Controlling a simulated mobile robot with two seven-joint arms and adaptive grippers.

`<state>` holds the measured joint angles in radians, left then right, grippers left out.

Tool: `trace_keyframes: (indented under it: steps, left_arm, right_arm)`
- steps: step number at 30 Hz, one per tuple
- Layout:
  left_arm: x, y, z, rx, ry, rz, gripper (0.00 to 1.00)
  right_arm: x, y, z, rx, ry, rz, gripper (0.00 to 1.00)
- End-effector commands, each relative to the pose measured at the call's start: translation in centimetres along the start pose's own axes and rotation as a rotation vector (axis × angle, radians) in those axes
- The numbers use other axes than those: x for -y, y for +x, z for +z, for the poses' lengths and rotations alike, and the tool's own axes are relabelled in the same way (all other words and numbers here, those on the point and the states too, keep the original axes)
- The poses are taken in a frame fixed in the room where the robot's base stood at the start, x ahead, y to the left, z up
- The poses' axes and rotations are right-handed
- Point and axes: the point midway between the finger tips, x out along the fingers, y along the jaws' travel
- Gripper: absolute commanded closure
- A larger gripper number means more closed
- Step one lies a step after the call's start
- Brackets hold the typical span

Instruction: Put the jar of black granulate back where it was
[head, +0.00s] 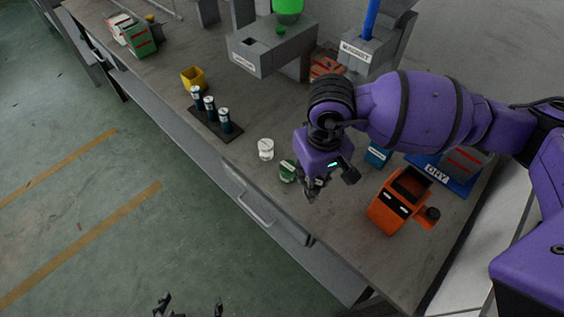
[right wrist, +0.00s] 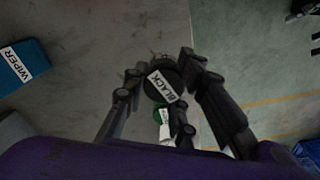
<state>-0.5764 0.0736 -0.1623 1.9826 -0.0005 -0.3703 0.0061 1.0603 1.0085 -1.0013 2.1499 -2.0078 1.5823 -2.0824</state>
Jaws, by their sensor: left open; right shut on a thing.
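The jar of black granulate (right wrist: 163,86) shows in the right wrist view, with a dark top and a white BLACK label, between the fingers of my right gripper (right wrist: 162,98). My right gripper (head: 314,190) is shut on it over the bench's front part in the head view; there the jar is mostly hidden by the gripper. A green jar (head: 288,171) stands just left of this gripper, and a white jar (head: 265,149) stands further left. My left gripper (head: 191,306) is open and empty at the bottom edge, over the floor.
An orange machine (head: 385,214), a blue wiper box (head: 377,155) and a blue DRY tray (head: 457,188) are right of the gripper. A dark rack (head: 230,133) with three bottles and a yellow bin (head: 193,78) stand left. Grey fixtures (head: 265,58) stand behind.

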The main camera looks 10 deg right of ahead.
Motion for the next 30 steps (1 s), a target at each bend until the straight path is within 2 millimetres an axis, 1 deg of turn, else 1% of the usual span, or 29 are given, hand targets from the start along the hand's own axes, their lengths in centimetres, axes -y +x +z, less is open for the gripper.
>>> trace_keyframes:
  steps: [1,3,9,15,23,27,28,30]
  left_arm:
    - [-0.1,-0.1,0.3,0.008,0.0,0.001,0.1]
    - [-0.1,-0.2,0.7,0.016,0.001,0.002,0.1]
    - [-0.1,-0.3,0.9,0.019,0.004,0.005,0.1]
    - [-0.1,-0.3,0.7,0.016,0.007,0.005,0.1]
    - [0.0,-0.3,0.8,0.016,0.007,0.005,0.1]
    - [0.0,-0.2,1.3,0.022,0.008,0.003,0.1]
    - [0.1,-0.1,1.2,0.02,0.008,0.003,0.1]
    - [0.2,-0.2,1.1,0.019,0.008,0.001,0.1]
  right_arm:
    - [-0.2,0.7,-0.4,0.003,0.003,0.0,1.0]
    - [-0.4,1.2,-0.8,0.002,0.002,-0.002,1.0]
    - [-0.8,2.3,-1.6,0.002,0.001,0.0,1.0]
    - [-0.7,5.1,-1.5,0.005,0.001,-0.001,1.0]
    - [-0.7,5.3,-1.5,0.002,0.0,0.0,1.0]
    - [-0.7,5.8,-1.5,0.004,0.0,-0.001,1.0]
    - [-0.7,5.8,-1.5,0.003,0.0,-0.001,0.72]
    - [-0.7,5.7,-1.5,0.002,0.0,-0.001,0.63]
